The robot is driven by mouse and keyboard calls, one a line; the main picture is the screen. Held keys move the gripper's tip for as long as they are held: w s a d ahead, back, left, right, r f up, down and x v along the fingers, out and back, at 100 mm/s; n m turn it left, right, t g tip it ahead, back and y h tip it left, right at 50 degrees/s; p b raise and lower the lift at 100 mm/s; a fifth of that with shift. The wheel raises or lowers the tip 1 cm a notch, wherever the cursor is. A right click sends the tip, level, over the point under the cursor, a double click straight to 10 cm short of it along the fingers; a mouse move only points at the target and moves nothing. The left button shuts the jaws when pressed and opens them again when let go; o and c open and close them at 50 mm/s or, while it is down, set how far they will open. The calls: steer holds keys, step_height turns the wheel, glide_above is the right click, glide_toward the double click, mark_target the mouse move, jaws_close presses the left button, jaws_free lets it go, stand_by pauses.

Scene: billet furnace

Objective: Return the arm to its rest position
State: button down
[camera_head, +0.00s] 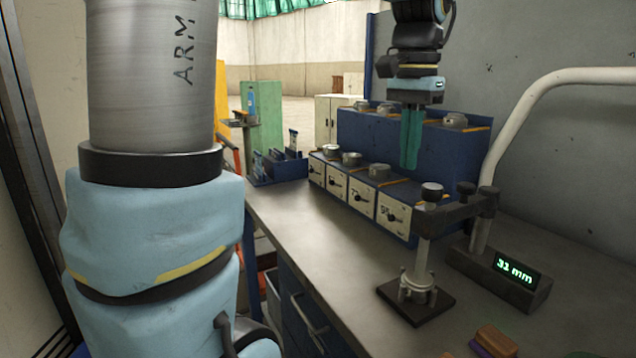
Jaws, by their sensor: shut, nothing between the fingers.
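My gripper (411,138) hangs pointing down in the upper right of the head view. Its teal fingers are together and hold nothing. It is above the workbench, in front of the blue stepped rack (362,143) and over the rack's front row. My large arm link with the light blue cover fills the left of the view. The links between it and the gripper are out of the picture.
The grey workbench (310,250) has clear room at its front left. A gauge stand (420,285) stands right of centre, beside a display reading 32 mm (514,270). A white curved pipe (540,95) rises at right. A brown block (495,341) lies near the front edge.

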steer(key=s+a+f+n+t, duration=0.1)
steer(key=a+f+n, duration=0.8)
steer(key=a+f, duration=1.1)
steer(key=shift+s+a+f, duration=0.25)
steer(key=shift+s+a, duration=0.15)
steer(key=shift+a, duration=0.5)
